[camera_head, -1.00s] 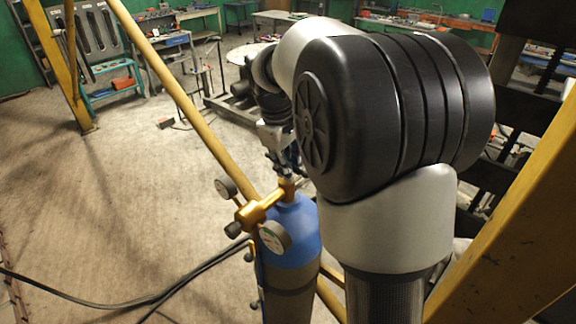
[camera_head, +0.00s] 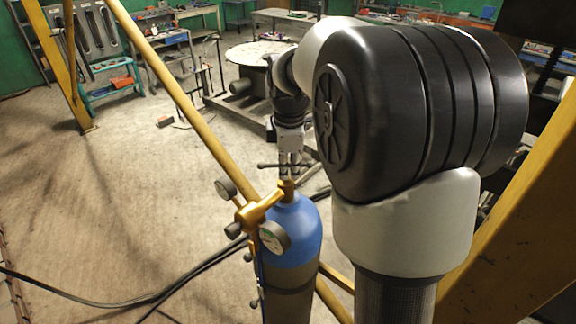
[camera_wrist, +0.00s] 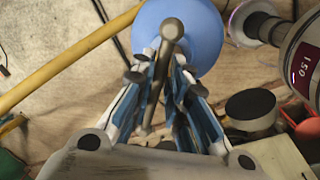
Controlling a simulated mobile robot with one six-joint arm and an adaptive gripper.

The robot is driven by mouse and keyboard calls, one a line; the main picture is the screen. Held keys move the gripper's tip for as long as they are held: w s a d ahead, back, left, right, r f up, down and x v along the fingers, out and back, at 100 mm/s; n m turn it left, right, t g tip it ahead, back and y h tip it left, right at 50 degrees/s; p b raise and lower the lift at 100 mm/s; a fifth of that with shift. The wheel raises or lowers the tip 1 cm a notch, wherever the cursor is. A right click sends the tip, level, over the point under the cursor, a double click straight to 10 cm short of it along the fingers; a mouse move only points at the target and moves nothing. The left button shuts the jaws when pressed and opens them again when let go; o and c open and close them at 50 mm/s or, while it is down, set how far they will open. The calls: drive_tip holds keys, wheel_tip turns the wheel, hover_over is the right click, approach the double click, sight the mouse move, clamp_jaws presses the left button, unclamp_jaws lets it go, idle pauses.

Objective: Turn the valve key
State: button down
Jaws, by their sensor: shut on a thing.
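The valve key is a dark T-bar (camera_head: 267,166) with rounded ends, lying crosswise above the brass valve (camera_head: 287,190) of a blue-topped gas cylinder (camera_head: 297,233). My gripper (camera_head: 290,168) points down over the valve with its fingers at the bar. In the wrist view the bar (camera_wrist: 170,31) runs lengthwise between my two blue-and-white fingers (camera_wrist: 162,78), which are shut on it. The blue cylinder top (camera_wrist: 203,32) shows beneath. The valve stem under the bar is mostly hidden.
A brass regulator (camera_head: 258,209) with two gauges (camera_head: 227,188) sticks out left of the valve. Black hoses (camera_head: 130,302) cross the floor. Yellow beams (camera_head: 190,105) slant on both sides. A round table (camera_head: 262,53) stands behind; the floor at left is mostly clear.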

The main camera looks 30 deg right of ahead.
drive_tip(key=n, duration=0.4)
drive_tip(key=shift+w+d+r+n+y, duration=0.2)
drive_tip(key=shift+w+r+n+y, duration=0.1)
drive_tip(key=shift+w+y, duration=0.1)
drive_tip(key=n+b, duration=0.1)
drive_tip(key=n, duration=0.3)
drive_tip(key=shift+y, duration=0.4)
drive_tip(key=shift+w+a+n, duration=0.1)
drive_tip(key=shift+n, duration=0.2)
drive_tip(key=c, duration=1.8)
unclamp_jaws()
drive_tip(key=shift+c, duration=0.2)
drive_tip(key=shift+o, duration=0.7)
drive_tip(key=shift+f, duration=0.2)
wheel_tip(320, 180, up, 12)
drive_tip(key=s, duration=0.2)
drive_tip(key=shift+d, duration=0.35)
